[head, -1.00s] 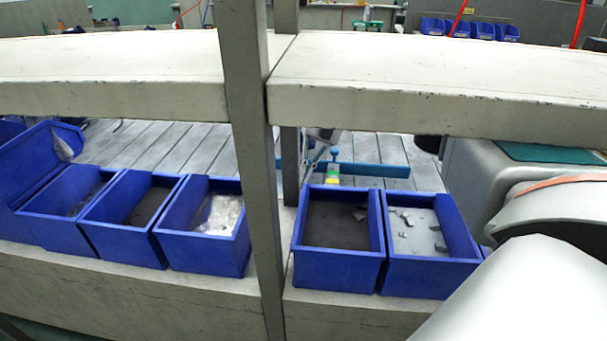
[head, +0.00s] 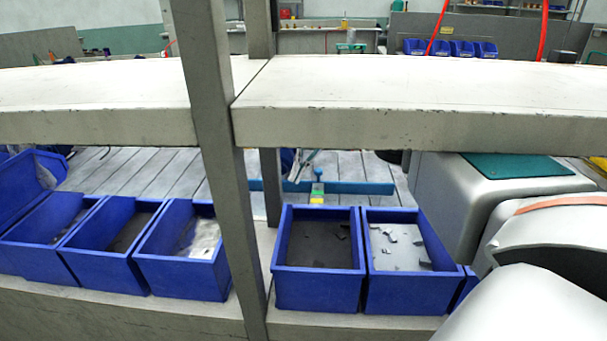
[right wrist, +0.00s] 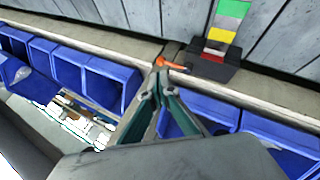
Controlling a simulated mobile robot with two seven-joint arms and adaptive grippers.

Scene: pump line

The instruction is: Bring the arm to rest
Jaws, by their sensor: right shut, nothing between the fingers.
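My right gripper (right wrist: 160,68) shows in the right wrist view with its two dark green fingers drawn together at the tips. It is shut and empty, over the row of blue bins. I cannot make out its fingers in the head view. Pale rounded parts of my right arm (head: 545,305) fill the lower right of the head view, beside the bins. My left gripper is in neither view.
Blue bins (head: 318,290) line the lower shelf; some hold grey pieces. A grey post (head: 215,130) and upper shelf (head: 420,125) stand before me. A stacked green, yellow and red block (right wrist: 228,25) shows beyond the gripper. Grey slats lie behind the bins.

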